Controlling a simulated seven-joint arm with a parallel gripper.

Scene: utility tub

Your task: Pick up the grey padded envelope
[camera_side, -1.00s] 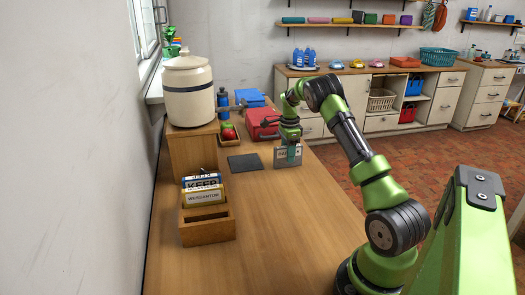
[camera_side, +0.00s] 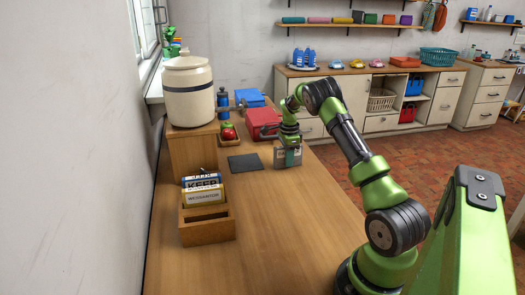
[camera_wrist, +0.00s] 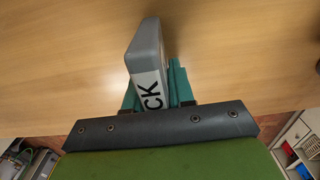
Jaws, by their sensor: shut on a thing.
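The grey padded envelope (camera_side: 281,159) stands on edge near the right edge of the wooden counter in the side view. My gripper (camera_side: 291,154) points down and is shut on it, with teal fingers on its two faces. In the wrist view the envelope (camera_wrist: 147,44) is a thick grey slab between the teal fingers (camera_wrist: 158,88). A white label with black letters ending in "CK" shows on one face; the rest is hidden. I cannot tell whether its lower edge touches the counter.
A dark flat pad (camera_side: 245,162) lies left of the envelope. A red box (camera_side: 263,121) and a blue box (camera_side: 249,98) stand behind. A wooden holder (camera_side: 207,230) with labelled packets is front left, near a cream crock (camera_side: 188,92). The front counter is clear.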

